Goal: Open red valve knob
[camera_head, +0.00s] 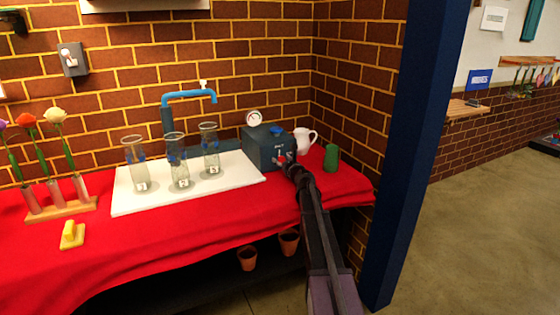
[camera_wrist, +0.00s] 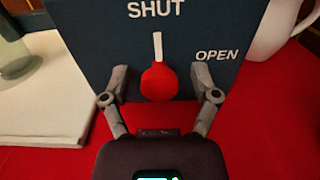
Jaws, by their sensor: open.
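The red valve knob (camera_wrist: 159,82) is on the front of a dark teal box (camera_head: 266,146). Its white pointer points straight up to the word SHUT, and OPEN is printed to the right. My gripper (camera_wrist: 160,92) is open, with one finger on each side of the knob and a gap on both sides. In the head view my arm reaches to the front of the box, and the gripper hides most of the knob.
A white pitcher (camera_head: 304,140) and a green cup (camera_head: 331,158) stand right of the box. Several glass vases, such as one at the front (camera_head: 178,165), stand on a white board (camera_head: 235,180) to the left. A blue tap (camera_head: 190,94) rises behind them. A red cloth (camera_head: 215,230) covers the table.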

